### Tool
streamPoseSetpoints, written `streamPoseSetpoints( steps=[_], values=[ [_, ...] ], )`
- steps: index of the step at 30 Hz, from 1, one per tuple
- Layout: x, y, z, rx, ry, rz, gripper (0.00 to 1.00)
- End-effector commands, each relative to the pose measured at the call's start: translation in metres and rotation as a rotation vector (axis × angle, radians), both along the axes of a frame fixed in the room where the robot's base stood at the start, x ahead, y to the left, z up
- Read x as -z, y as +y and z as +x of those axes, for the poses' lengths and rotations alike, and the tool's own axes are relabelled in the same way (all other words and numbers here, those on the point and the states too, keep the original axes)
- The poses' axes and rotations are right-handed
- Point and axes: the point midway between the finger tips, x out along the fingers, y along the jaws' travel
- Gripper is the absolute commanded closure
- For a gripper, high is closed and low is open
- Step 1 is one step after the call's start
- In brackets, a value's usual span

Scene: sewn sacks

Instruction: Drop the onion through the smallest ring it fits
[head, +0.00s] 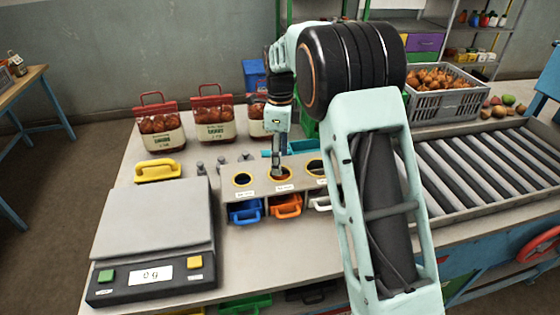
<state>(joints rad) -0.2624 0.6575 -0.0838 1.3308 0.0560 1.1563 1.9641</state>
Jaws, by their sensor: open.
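A grey sorting stand (259,189) on the table has a row of ringed holes in its top. The left ring (242,179) is empty. My gripper (278,166) points down at the middle ring (290,174), its fingertips at or just above the opening. The jaws are open. A reddish-brown patch shows at the middle ring by the fingertips; I cannot tell whether it is the onion. Below the rings are a blue bin (245,211), an orange bin (286,206) and a white bin (322,203).
A scale (155,225) stands at the left, with a yellow-handled tool (158,170) behind it. Red-topped onion sacks (212,122) stand at the back. A grey crate of onions (440,104), loose produce (497,111) and a roller conveyor (480,165) are at the right.

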Motion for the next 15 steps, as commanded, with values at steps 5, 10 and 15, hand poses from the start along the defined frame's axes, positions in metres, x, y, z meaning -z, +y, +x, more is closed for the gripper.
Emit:
streamPoseSetpoints(
  steps=[5, 10, 15],
  values=[
    [-0.041, 0.001, 0.001, -0.001, -0.005, 0.001, 0.42],
    [-0.075, 0.0, 0.001, 0.0, -0.005, 0.001, 0.42],
    [-0.095, 0.0, 0.001, 0.0, -0.003, 0.001, 0.42]
  ],
)
